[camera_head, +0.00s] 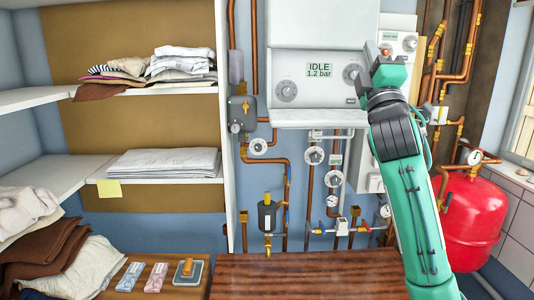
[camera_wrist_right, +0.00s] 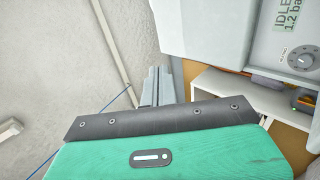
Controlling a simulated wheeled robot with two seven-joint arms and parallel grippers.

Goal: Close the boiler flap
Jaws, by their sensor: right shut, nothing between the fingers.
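The white boiler (camera_head: 320,25) hangs on the wall, its control panel in view with two knobs and a display reading "IDLE 1.2 bar". A pale slab (camera_head: 312,119) juts out along the panel's lower edge; it looks like the flap, folded down and open. My right gripper (camera_head: 373,50) is in front of the boiler's right side, its dark fingers small and partly hidden by the wrist. In the right wrist view the grey fingers (camera_wrist_right: 157,85) are together and empty, with the boiler (camera_wrist_right: 205,30) beyond them on the right. I cannot see them touching the slab. My left gripper is out of view.
Copper pipes and valves (camera_head: 335,180) run below the boiler. A red tank (camera_head: 470,220) stands at the right. Shelves with folded linen (camera_head: 165,163) are at the left. A wooden worktop (camera_head: 300,275) below is largely clear.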

